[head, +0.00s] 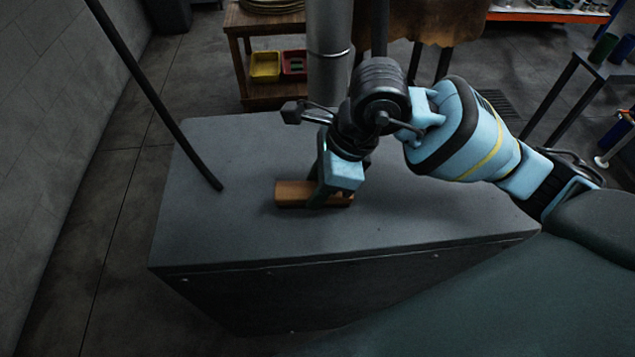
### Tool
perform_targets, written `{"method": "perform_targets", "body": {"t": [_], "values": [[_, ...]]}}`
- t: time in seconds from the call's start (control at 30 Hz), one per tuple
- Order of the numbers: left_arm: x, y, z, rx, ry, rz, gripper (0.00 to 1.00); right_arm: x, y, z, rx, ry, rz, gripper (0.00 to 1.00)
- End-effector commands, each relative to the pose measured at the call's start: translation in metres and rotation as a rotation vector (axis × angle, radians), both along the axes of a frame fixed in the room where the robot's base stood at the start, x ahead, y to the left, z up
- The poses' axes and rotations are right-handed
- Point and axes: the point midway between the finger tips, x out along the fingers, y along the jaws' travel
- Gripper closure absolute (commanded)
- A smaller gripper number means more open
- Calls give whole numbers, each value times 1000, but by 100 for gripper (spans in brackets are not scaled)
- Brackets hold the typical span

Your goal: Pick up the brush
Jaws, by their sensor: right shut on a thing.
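The brush (293,194) has a brown, wooden-looking block body and lies on the top of a grey cabinet (220,225), near its middle. My right gripper (328,197) reaches down over the brush from the right side of the picture. Its fingers are shut on the brush, around the right half of its body. The gripper hides part of the brush, and its underside cannot be seen. The brush looks to be at or very close to the cabinet top. My left gripper is not in view.
A dark thin rod (150,90) slants down to the cabinet's left part. A grey pipe (328,60) rises behind the cabinet. A wooden shelf (262,92) with a yellow tray (265,66) and a red tray (294,64) stands behind. The cabinet top is otherwise clear.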

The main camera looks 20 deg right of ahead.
Motion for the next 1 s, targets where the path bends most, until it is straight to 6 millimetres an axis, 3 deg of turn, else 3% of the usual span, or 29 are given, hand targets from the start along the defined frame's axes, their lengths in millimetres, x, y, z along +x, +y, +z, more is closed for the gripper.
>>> {"method": "perform_targets", "body": {"t": [0.3, 0.5, 0.7, 1.0], "values": [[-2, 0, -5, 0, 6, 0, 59, -77, 32, 6, 2, 0, 8, 88], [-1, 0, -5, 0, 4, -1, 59, -112, 46, 10, 2, 1, 4, 88], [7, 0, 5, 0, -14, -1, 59, -130, 53, 13, -1, 1, 1, 88], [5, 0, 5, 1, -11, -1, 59, -134, 55, 12, 0, 2, -1, 88]]}}
